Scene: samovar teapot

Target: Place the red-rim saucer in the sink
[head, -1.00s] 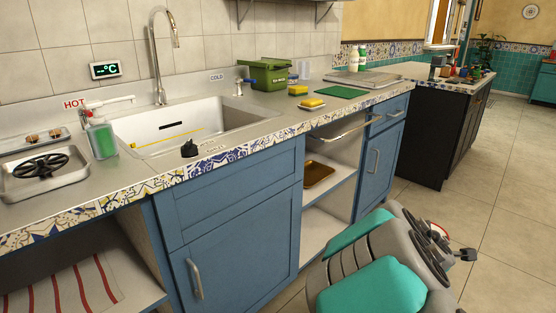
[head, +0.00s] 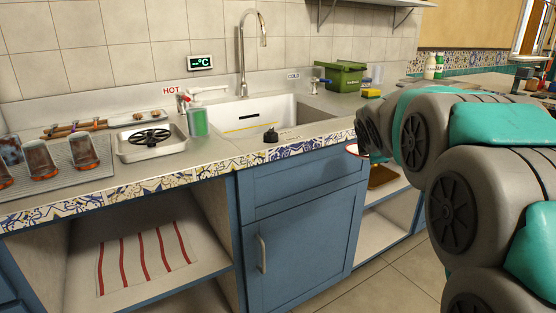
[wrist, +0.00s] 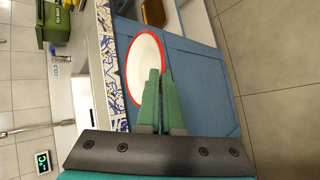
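The red-rim saucer (wrist: 134,65) is white inside with a red edge. In the wrist view my gripper (wrist: 158,75) has its green fingers close together on the saucer's rim, holding it in the air beside the counter's front edge. In the head view only a sliver of the saucer (head: 352,150) shows, just left of my wrist; my arm hides the fingers there. The white sink (head: 285,112) is set into the counter, left of and behind the saucer. A black plug-like item (head: 271,135) stands on its front ledge.
A soap bottle (head: 198,121) stands at the sink's left, and a tray with a black wheel-shaped item (head: 150,138) is farther left. A tap (head: 241,60) rises behind the sink. A green bin (head: 340,76) stands to the right. Blue cabinets (head: 300,220) are below.

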